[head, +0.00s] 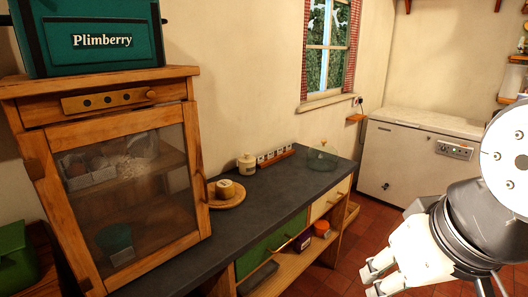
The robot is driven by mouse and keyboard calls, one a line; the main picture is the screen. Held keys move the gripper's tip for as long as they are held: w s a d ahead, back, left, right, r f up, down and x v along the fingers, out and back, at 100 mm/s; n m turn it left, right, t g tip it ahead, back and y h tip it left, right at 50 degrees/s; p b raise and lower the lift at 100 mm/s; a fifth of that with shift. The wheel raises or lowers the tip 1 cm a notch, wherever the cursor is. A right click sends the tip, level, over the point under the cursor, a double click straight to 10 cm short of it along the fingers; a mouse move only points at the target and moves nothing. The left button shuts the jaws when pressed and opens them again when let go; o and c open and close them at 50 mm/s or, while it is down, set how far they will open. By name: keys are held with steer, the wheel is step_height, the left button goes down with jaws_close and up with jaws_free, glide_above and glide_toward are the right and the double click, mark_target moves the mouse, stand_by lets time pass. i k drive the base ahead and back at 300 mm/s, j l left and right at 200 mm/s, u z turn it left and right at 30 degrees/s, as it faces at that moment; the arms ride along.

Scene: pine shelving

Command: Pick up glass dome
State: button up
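The glass dome (322,156) is clear, greenish and see-through, with a small knob on top. It stands at the far right end of the dark countertop (262,206), near the wall. My gripper (372,281) is at the lower right of the head view, in front of the counter and well apart from the dome. Its fingers point down and left, and no object shows in them. Their spacing is hard to judge from this angle.
A round wooden board (229,202) with a cheese-like piece (225,188), a lidded jar (246,164) and a rack of small jars (275,155) stand left of the dome. A glass-fronted wooden cabinet (118,178) is at left. A white chest freezer (410,160) stands beyond.

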mark_target(321, 157)
steer(key=i+l+u, duration=0.65)
steer(key=i+l, duration=0.2)
steer(key=l, duration=0.15)
steer(key=i+l+u, duration=0.1)
steer(key=l, duration=0.3)
steer(key=i+l, duration=0.25)
steer(key=l, duration=0.15)
steer(key=i+l+u, duration=0.1)
steer(key=l, duration=0.25)
steer(key=i+l, duration=0.2)
steer(key=l, duration=0.2)
steer(key=i+l+u, duration=0.1)
steer(key=l, duration=0.3)
steer(key=i+l, duration=0.15)
steer(key=l, duration=0.15)
steer(key=i+l, duration=0.1)
steer(key=l, duration=0.2)
steer(key=i+l, duration=0.15)
steer(key=l, duration=0.2)
steer(key=i+l, duration=0.15)
steer(key=l, duration=0.15)
